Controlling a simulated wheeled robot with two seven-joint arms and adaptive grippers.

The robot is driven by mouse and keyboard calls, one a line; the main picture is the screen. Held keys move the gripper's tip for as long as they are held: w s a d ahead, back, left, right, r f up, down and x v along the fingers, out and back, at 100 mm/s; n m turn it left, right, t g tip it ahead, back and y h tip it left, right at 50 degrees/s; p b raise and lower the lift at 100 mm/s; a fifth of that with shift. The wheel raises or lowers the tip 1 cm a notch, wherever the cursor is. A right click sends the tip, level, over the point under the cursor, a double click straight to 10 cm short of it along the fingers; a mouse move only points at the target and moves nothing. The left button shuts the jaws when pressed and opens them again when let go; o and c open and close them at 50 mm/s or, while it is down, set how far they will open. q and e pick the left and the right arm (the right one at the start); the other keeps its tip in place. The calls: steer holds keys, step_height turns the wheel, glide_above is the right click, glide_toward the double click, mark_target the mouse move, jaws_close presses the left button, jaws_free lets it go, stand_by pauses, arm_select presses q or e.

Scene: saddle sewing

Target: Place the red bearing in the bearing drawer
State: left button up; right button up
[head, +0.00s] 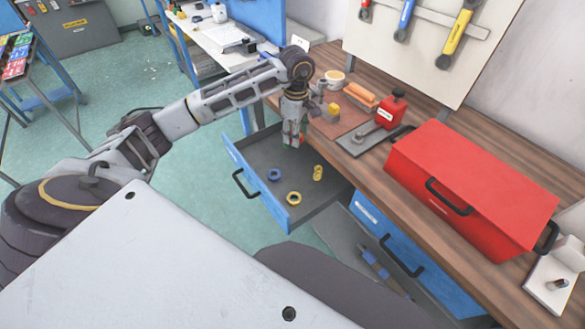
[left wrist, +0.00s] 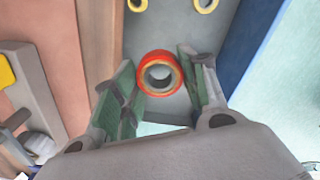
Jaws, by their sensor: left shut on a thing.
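The red bearing (left wrist: 160,74) is a red ring with an orange edge and a grey hole, seen between the fingers of my left gripper (left wrist: 158,78) in the left wrist view. My left gripper is shut on it. In the head view my left gripper (head: 293,137) points down over the far part of the open bearing drawer (head: 300,181), which has a blue front. The fingers mostly hide the bearing there. In the drawer lie a blue bearing (head: 274,174) and two yellow bearings, one flat (head: 294,198) and one near the bench side (head: 317,173). My right gripper is out of view.
The wooden bench (head: 455,222) runs along the drawer's right. The drawer floor has free room around the bearings.

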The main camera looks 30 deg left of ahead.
arm_select(q)
step_height(320, 180, down, 13)
steer(key=shift+r, duration=0.2)
steer(key=shift+f, duration=0.5)
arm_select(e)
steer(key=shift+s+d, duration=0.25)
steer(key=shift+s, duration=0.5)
